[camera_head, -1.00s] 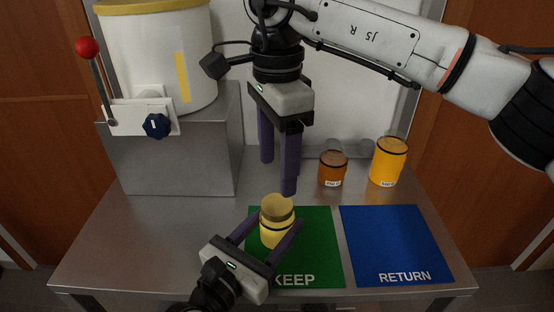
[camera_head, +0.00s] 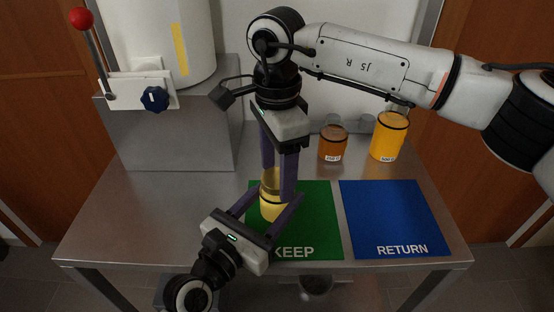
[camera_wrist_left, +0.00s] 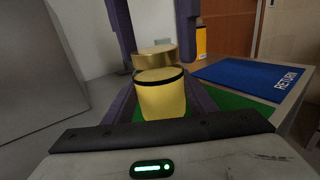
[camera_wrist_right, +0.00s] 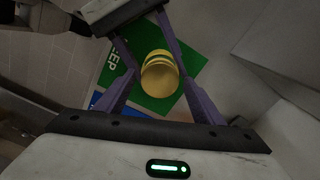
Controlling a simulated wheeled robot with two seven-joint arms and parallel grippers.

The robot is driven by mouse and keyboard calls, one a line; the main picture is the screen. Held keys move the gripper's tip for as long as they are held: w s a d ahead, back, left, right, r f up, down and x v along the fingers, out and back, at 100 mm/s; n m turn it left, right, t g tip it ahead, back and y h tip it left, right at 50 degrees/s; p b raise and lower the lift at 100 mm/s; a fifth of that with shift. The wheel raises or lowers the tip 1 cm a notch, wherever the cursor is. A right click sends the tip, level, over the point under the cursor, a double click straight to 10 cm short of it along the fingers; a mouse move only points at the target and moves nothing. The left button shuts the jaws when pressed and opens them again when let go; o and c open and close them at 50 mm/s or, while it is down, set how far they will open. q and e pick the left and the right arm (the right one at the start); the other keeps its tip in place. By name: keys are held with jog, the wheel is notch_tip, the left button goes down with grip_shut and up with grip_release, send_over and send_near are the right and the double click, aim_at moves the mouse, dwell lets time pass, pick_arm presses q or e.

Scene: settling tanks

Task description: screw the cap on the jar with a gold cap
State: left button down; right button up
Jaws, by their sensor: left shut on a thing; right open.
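The jar (camera_head: 270,209) with the gold cap stands on the green KEEP mat, yellow inside with a dark band near its top. My left gripper (camera_head: 272,200) is shut around its body from the front. In the left wrist view, the gold cap (camera_wrist_left: 155,57) sits on top of the jar (camera_wrist_left: 162,100), looking slightly tilted; its seating on the threads cannot be told. My right gripper (camera_head: 278,187) points down from above, open, its fingers either side of the cap. The right wrist view shows the cap (camera_wrist_right: 160,76) between the spread fingers, with a visible gap.
The green KEEP mat (camera_head: 320,225) lies beside the blue RETURN mat (camera_head: 395,220). A brown jar (camera_head: 332,146) and an orange jar (camera_head: 388,138) stand at the back right. A white tank (camera_head: 150,45) with a blue knob (camera_head: 155,98) and red-topped lever (camera_head: 82,18) is at left.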

jog(key=c, duration=1.1)
jog(key=m, duration=1.5)
jog(key=o, duration=1.2)
jog(key=shift+c, duration=0.2)
jog(key=shift+r, duration=0.1)
jog(key=shift+r, duration=2.15)
